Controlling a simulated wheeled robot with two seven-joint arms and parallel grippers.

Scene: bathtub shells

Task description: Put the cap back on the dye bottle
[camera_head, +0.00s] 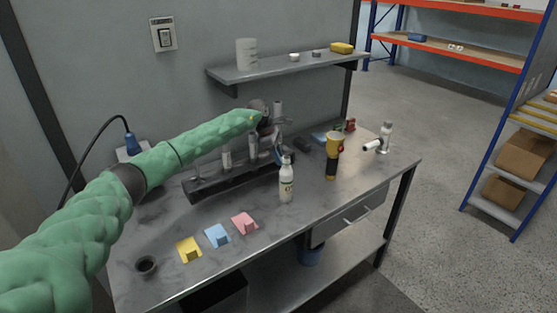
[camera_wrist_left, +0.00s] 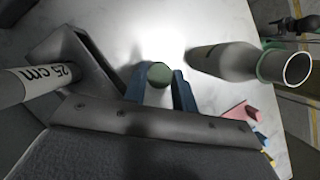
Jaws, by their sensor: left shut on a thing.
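The dye bottle (camera_head: 286,184) stands upright on the grey workbench, white with a printed label. In the left wrist view the bottle (camera_wrist_left: 232,62) shows an open mouth with a pale green ring at its neck. My left gripper (camera_head: 278,154) is above and just behind the bottle in the head view. In the left wrist view its blue fingers (camera_wrist_left: 161,92) are shut on a small round grey-green cap (camera_wrist_left: 159,73). The cap is beside the bottle's mouth, apart from it. My right gripper is in neither view.
A dark rack (camera_head: 205,187) with upright tools stands behind the bottle. A yellow-black torch (camera_head: 333,155) stands to its right. A wall shelf (camera_head: 285,69) hangs above.

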